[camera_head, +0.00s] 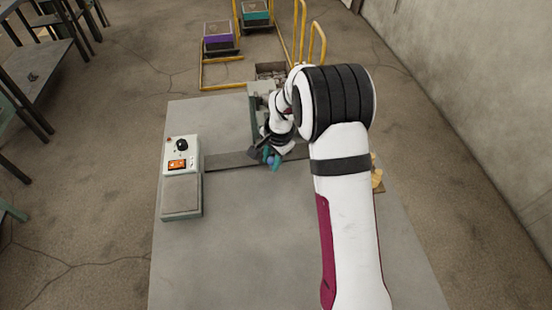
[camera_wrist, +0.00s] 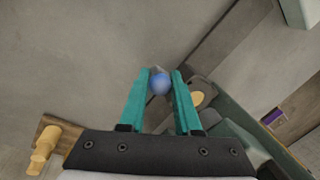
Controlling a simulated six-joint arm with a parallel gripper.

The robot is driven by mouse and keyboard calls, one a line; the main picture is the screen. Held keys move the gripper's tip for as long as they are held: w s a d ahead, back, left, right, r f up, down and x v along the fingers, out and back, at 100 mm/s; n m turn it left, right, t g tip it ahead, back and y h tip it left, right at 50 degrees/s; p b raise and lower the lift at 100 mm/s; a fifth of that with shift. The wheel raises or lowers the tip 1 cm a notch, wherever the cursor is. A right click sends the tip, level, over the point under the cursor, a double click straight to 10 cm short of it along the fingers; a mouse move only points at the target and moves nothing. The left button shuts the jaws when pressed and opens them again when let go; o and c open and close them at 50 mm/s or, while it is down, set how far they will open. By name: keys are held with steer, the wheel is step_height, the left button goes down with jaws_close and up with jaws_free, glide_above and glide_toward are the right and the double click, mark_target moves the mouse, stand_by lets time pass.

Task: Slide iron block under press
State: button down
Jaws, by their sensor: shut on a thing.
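My gripper (camera_wrist: 160,82) is shut on a blue ball-shaped knob (camera_wrist: 160,84), which sits between the teal fingertips. In the head view my gripper (camera_head: 270,158) is low over the table, beside a dark flat strip (camera_head: 230,160). The green press frame (camera_head: 257,108) stands at the far side of the table, partly behind my arm. Green and grey parts of it also show at the right of the wrist view (camera_wrist: 228,135). What the knob is attached to is hidden. I cannot make out the iron block for certain.
A scale-like device (camera_head: 181,198) with a dial and orange display stands on the table's left side. A wooden piece with a peg (camera_wrist: 45,150) is at the wrist view's lower left. The table's front (camera_head: 240,260) is clear. Yellow rails (camera_head: 222,87) stand beyond it.

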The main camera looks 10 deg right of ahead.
steer(key=c, duration=0.6)
jaws_free()
